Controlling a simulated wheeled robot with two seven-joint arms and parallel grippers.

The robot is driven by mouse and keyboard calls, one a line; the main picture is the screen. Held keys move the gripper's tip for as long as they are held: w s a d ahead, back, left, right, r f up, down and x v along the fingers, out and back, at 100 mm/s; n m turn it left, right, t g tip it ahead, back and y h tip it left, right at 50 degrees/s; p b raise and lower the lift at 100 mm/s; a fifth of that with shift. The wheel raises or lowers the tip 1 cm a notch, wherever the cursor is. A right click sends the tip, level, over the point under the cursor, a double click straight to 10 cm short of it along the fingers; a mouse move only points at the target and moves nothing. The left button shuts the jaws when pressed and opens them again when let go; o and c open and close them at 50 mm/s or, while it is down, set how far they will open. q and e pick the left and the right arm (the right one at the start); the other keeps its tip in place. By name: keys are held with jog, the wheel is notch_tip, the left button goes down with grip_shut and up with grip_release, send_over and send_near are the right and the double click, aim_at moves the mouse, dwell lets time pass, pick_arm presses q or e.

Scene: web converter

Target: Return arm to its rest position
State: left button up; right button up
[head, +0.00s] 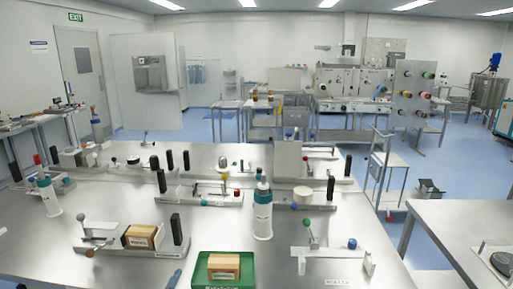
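Neither of my arms nor grippers shows in the head view. The steel workbench (130,265) fills the front of the view. A tan labelled block (224,263) sits on a green tray (246,284) at the front edge. Another tan block (141,236) sits in a metal fixture (181,247) with a black upright at the left. A white bottle with a teal top (262,221) stands upright near the middle.
A fixture with green and blue knobs (328,254) stands at the front right. Several more fixtures line the bench behind. A second bottle (48,199) stands at the left. Another steel table (447,222) is at the right, with blue floor (380,216) between.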

pick_arm(q)
jog(key=s+a+f+n+g+y, duration=0.1)
jog(key=s+f+n+g, duration=0.55)
jog(key=s, duration=0.75)
jog(key=s+a+f+n+g, duration=0.2)
jog(key=s+f+n+g, duration=0.35)
jog(key=s+f, duration=0.7)
notch_tip(320, 180, down, 25)
jog(key=d+m+g, duration=0.2)
jog(key=g, duration=0.1)
jog(key=s+f, duration=0.3)
jog(key=f, duration=0.7)
jog(key=s+f, duration=0.3)
jog(key=f, duration=0.7)
jog(key=shift+s+d, duration=0.3)
jog(key=shift+d, duration=0.1)
pick_arm(e)
jog(key=shift+a, duration=0.45)
jog(key=shift+d, duration=0.2)
jog(key=shift+d, duration=0.65)
